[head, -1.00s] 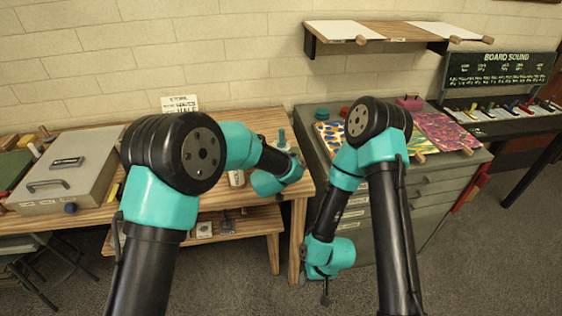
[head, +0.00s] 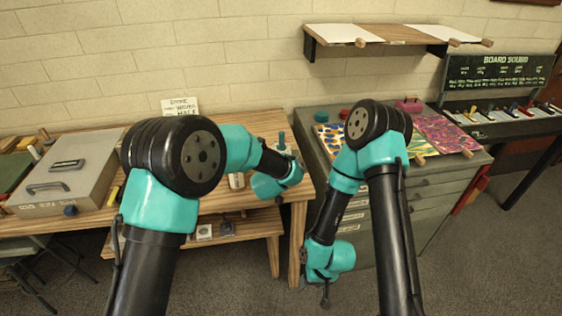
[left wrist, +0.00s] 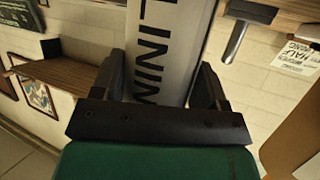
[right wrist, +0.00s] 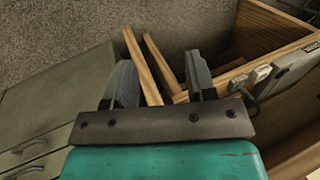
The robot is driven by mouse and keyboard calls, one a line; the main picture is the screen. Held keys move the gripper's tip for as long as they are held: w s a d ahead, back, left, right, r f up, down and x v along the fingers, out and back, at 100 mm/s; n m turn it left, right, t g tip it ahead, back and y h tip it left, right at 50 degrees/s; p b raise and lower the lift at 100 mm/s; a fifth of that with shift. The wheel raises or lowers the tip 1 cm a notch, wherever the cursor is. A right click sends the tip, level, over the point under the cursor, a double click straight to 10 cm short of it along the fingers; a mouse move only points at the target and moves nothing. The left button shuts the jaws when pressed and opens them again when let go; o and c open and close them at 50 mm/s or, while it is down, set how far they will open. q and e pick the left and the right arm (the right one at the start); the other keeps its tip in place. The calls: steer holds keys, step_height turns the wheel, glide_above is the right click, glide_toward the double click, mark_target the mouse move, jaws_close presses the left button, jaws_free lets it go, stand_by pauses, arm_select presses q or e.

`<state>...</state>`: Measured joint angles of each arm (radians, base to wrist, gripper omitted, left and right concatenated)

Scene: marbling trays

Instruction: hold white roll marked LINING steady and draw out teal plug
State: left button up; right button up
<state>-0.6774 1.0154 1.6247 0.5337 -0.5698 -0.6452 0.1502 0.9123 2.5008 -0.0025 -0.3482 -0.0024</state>
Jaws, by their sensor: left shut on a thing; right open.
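The white roll marked LINING (left wrist: 172,42) lies between the fingers of my left gripper (left wrist: 161,82), which is shut on it, in the left wrist view. Its dark lettering runs along its length. In the head view my left wrist hides most of the grip, above the right end of the wooden bench. A small teal upright piece (head: 281,138) shows just behind my left wrist; it may be the teal plug, but I cannot tell how it sits. My right gripper (right wrist: 161,80) is open and empty, low in front of the drawer cabinet (head: 424,192), away from the roll.
The wooden bench (head: 240,202) holds a grey case (head: 98,180) at left and a card (head: 180,106) at the back. Colourful marbled sheets (head: 445,133) lie on the cabinet. A wall shelf (head: 388,33) hangs above. Floor in front of the cabinet is clear.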

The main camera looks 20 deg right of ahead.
steer(key=shift+w, duration=0.15)
steer(key=w+d+r+m+g+h, duration=0.15)
steer(key=w+d+r+m, duration=0.35)
steer(key=w+r, duration=0.6)
steer(key=w+d+r+m+g+h, duration=0.1)
steer(key=w+d+r+m+g, duration=0.35)
steer(key=w+r, duration=0.7)
steer(key=w+a+r+m+t, duration=0.1)
steer(key=w+a+r+m, duration=0.1)
steer(key=r, duration=0.6)
steer(key=w+a+r+m+t+h, duration=0.1)
steer(key=w+a+r, duration=0.3)
steer(key=r, duration=0.5)
steer(key=w+a+r+m+t, duration=0.3)
steer(key=r, duration=0.5)
steer(key=shift+w+a+r, duration=0.2)
steer(key=shift+w+a, duration=0.1)
steer(key=shift+a, duration=0.05)
